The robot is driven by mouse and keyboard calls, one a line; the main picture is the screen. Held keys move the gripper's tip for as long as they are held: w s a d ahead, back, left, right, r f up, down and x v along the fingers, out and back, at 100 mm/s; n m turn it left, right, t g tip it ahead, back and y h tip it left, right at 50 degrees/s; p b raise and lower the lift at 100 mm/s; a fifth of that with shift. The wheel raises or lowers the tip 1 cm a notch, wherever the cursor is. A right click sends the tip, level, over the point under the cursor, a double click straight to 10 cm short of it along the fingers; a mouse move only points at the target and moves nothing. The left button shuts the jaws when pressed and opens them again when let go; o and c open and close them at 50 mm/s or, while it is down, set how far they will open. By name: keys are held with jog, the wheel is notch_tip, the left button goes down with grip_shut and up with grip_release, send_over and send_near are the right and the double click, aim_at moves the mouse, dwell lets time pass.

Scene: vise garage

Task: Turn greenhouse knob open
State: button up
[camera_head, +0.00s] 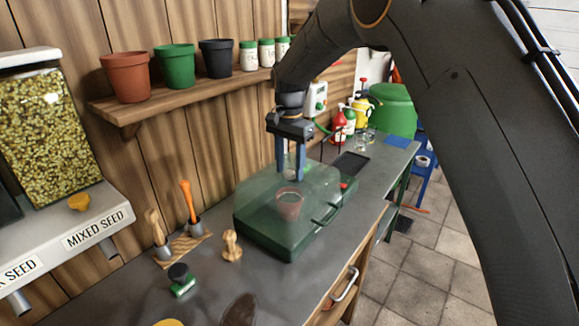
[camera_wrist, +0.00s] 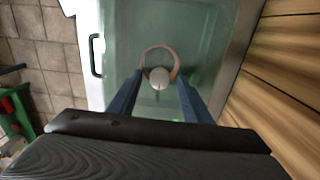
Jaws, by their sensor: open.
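The greenhouse is a low green box (camera_head: 266,238) with a clear, tinted lid (camera_head: 250,196) on the bench. A terracotta pot (camera_head: 290,204) shows through the lid, and its rim is a ring in the wrist view. A pale round knob (camera_wrist: 160,77) with a dark mark sits on the lid, in front of that ring in the wrist view. My gripper (camera_head: 289,177) points down over the lid with its blue fingers open. In the wrist view the knob lies between the fingertips (camera_wrist: 160,80), with gaps on both sides. I cannot tell whether the fingertips touch the lid.
A wooden shelf (camera_head: 145,110) with pots and jars runs along the wall behind.

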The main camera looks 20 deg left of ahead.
aim_at(290, 172)
jog(key=shift+r+b, duration=1.4)
jog(key=shift+r, duration=2.5)
jog(key=shift+n, duration=0.4)
jog(key=d, duration=0.3)
jog(key=d+f, duration=0.1)
jog(key=d, duration=0.3)
jog(key=s+d+f, duration=0.1)
jog(key=d, duration=0.2)
jog(key=shift+d+f, duration=0.25)
jog(key=shift+d, duration=0.15)
jog(key=s+d+f+n, duration=0.1)
jog(key=s+d+f, duration=0.15)
jog(key=d, duration=0.35)
jog(key=s+d+f, duration=0.2)
jog(key=s+d, duration=0.1)
jog(key=d, duration=0.4)
jog(key=s+d+f+n, duration=0.1)
jog(key=s+d+f, duration=0.2)
jog(key=s+d, duration=0.4)
jog(key=s+d+f+n+t+b, duration=0.1)
jog(key=s+d+f, duration=0.2)
jog(key=s+d, duration=0.4)
jog(key=s, duration=0.4)
jog(key=shift+s+f+n, duration=0.25)
jog(key=shift+f+n, duration=0.1)
jog(key=shift+n, duration=0.05)
